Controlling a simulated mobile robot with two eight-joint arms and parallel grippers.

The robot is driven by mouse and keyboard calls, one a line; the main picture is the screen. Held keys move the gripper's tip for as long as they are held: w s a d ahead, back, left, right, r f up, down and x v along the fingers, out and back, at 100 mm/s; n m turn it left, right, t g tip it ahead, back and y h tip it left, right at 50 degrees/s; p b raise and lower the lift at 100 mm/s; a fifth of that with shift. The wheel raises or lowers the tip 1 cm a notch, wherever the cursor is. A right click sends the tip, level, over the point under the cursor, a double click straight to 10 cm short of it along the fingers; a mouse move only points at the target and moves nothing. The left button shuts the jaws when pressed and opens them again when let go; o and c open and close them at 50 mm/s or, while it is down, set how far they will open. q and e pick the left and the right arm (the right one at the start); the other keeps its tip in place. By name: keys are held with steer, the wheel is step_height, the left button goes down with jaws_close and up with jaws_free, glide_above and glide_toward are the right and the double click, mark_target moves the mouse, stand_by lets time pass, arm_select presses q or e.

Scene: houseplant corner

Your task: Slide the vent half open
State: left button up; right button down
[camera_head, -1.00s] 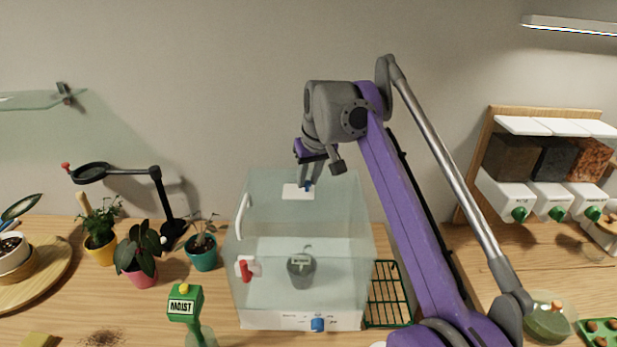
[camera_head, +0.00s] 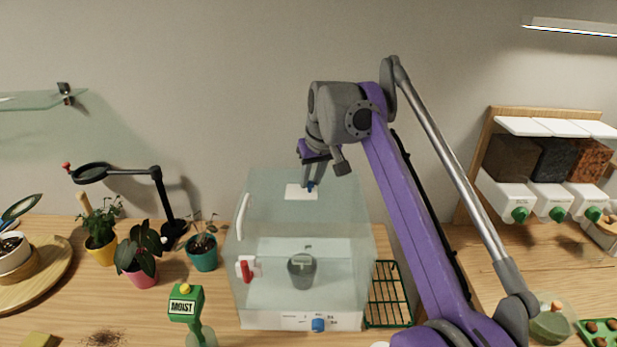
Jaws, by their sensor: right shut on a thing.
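The vent is a white plate (camera_head: 297,192) on the top of a clear glass-like box (camera_head: 262,215) that stands on the table. A small blue knob (camera_head: 310,186) stands at the right part of the plate. My right gripper (camera_head: 311,181) reaches down from above and is shut on the blue knob; its fingertips hide part of it. Inside the box stands a small grey pot (camera_head: 301,272). My left gripper is not in view.
A white handle and a red latch (camera_head: 247,269) are on the box's left side. Potted plants (camera_head: 138,253) and a black magnifier arm (camera_head: 160,200) stand to the left. A green wire rack (camera_head: 387,295) lies to the right.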

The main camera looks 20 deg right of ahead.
steer(key=d, duration=0.1)
steer(key=s+d, duration=0.1)
steer(key=shift+s+d+r, duration=0.1)
steer(key=shift+s+d, duration=0.05)
steer(key=shift+d, duration=0.35)
steer(key=shift+a, duration=0.15)
steer(key=c, duration=0.9)
jaws_free()
steer(key=shift+a, duration=0.1)
steer(key=shift+c, duration=0.2)
steer(key=shift+o, duration=1.3)
steer(key=p+v, duration=0.2)
steer(key=v, duration=0.8)
steer(key=shift+r+p, duration=0.3)
steer(key=shift+p, duration=0.05)
